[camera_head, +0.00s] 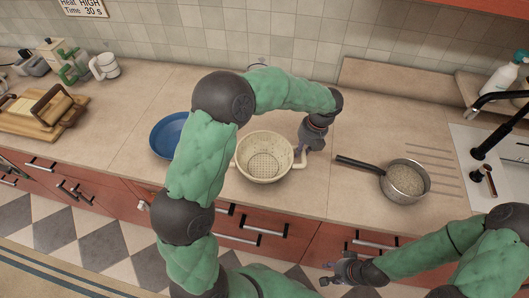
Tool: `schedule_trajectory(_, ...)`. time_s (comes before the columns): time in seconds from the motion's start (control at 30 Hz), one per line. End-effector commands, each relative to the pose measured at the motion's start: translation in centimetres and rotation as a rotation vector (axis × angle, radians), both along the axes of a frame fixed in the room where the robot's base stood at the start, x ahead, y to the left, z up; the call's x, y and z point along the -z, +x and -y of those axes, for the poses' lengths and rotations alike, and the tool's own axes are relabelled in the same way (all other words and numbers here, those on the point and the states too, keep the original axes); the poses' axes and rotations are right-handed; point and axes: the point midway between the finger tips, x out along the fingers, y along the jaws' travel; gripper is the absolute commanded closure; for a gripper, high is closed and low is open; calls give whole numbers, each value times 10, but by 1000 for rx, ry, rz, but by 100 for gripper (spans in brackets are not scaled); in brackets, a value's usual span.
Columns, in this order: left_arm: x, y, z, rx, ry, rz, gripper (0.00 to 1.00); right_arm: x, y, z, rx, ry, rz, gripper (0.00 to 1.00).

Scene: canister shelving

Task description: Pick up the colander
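The colander (264,155) is a cream bowl with a perforated base and two side handles. It sits upright on the counter in the middle of the head view. My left gripper (303,147) reaches over from behind and is at the colander's right handle. The fingers are small and partly hidden, so I cannot tell whether they are closed on the handle. My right gripper (328,274) hangs low in front of the red cabinets, well away from the colander. Its finger opening is too small to read clearly.
A blue plate (170,134) lies left of the colander, partly behind my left arm. A saucepan (404,181) with a dark handle stands to the right. The sink and black faucet (484,138) are at far right. A wooden board (40,117) is at far left.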

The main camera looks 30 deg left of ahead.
Motion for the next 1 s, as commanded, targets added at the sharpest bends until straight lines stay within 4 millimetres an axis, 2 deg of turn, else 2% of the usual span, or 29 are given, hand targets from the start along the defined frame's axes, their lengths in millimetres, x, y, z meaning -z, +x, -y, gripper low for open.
schedule_trajectory(0.37,-2,1,0,0,0,2,100,0,0,0,0,0,0,60)
schedule_trajectory(0.53,-12,1,0,0,1,3,100,-3,0,0,0,0,0,60)
schedule_trajectory(0.7,-34,1,0,1,0,4,100,-8,0,0,0,0,0,60)
schedule_trajectory(0.87,-61,-17,14,3,0,5,100,-14,0,0,0,0,0,60)
schedule_trajectory(1.0,-91,-37,28,3,0,5,100,-22,0,0,0,0,0,60)
